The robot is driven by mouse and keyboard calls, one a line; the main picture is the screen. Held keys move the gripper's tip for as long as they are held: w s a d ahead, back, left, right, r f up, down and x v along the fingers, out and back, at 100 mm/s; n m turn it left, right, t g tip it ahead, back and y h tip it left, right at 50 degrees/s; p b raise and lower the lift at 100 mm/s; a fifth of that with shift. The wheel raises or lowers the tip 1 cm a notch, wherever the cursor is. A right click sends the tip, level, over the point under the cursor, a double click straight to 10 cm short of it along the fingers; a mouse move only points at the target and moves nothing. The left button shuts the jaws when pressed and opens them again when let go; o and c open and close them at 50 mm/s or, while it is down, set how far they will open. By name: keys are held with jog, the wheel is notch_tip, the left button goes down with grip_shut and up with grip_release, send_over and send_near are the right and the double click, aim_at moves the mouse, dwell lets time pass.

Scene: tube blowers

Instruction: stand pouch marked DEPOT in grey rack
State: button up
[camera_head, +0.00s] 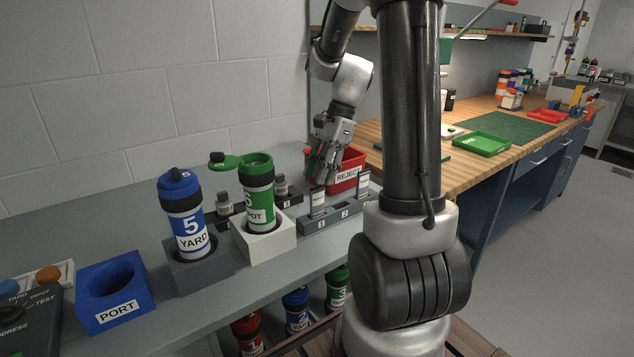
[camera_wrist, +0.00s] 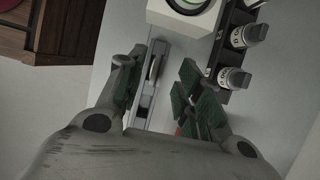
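The grey rack (camera_head: 335,216), with numbered front labels, stands on the bench. Two small grey capped pouches with white labels stand at it, one at the left (camera_head: 317,203) and one at the right end (camera_head: 362,185). Two similar pouches, one left (camera_head: 223,204) and one right (camera_head: 281,186), stand in a black rack (camera_head: 292,200); they also show in the wrist view, left (camera_wrist: 248,35) and right (camera_wrist: 234,78). I cannot read DEPOT on any pouch. My gripper (camera_head: 324,178) is open above the grey rack, near the red bin. In the wrist view nothing is clearly held between its fingers (camera_wrist: 157,88).
A green tube (camera_head: 259,190) marked DEPOT, lid open, stands in a white block (camera_head: 264,247). A blue YARD tube (camera_head: 185,215) stands in a grey block (camera_head: 200,272). A blue PORT block (camera_head: 115,292) is empty. A red REJECT bin (camera_head: 350,162) stands behind the grey rack.

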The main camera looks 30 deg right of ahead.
jog(key=v, duration=0.8)
jog(key=s+a+r+n+t+h, duration=0.1)
jog(key=s+a+n+t+h, duration=0.1)
jog(key=s+n, duration=0.6)
jog(key=s+a+r+n+t+h, duration=0.2)
jog(key=s+a+n, duration=0.3)
jog(key=s+n, duration=0.3)
jog(key=shift+s+a+n+t+h, duration=0.2)
jog(key=shift+s+n+t+h, duration=0.1)
jog(key=shift+n, duration=0.5)
jog(key=shift+a, duration=0.1)
